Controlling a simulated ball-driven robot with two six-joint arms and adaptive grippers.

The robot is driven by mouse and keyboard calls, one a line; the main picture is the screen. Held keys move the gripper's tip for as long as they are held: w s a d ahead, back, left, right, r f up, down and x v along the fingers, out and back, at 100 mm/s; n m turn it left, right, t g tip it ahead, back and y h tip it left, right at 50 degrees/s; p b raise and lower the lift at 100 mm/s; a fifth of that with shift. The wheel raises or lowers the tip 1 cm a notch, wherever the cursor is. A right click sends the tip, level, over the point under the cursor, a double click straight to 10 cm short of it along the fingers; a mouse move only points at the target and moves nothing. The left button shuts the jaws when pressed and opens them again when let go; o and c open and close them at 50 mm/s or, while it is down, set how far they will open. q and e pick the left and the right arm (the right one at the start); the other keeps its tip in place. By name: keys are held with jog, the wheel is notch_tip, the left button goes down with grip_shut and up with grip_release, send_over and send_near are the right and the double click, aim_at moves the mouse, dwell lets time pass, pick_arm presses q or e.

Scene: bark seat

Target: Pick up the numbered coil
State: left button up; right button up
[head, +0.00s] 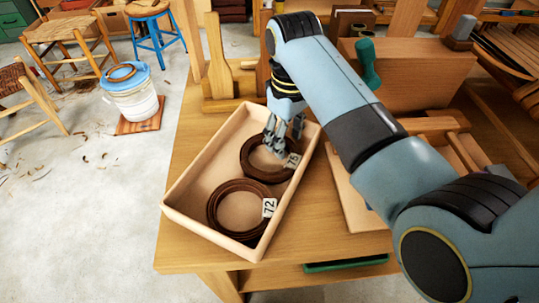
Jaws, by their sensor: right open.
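Two dark brown bark coils lie in a shallow pale wooden tray (184,203). The nearer coil (211,207) has a white tag reading 72 at its right side. The farther coil (246,165) has a white tag (293,161) whose number looks like 75, though it is small. My right gripper (276,150) points down over the far coil, with its fingers open at the coil's upper right part. I cannot tell whether the fingers touch the coil. My left gripper is not in view.
The tray stands on a wooden bench (185,250). A wooden stand (218,65) rises behind it, and a wooden block with a green-handled tool (368,62) is at the back right. Stools and a lidded bucket (132,98) stand on the floor at left.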

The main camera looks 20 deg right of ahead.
grip_shut()
dwell(0.3)
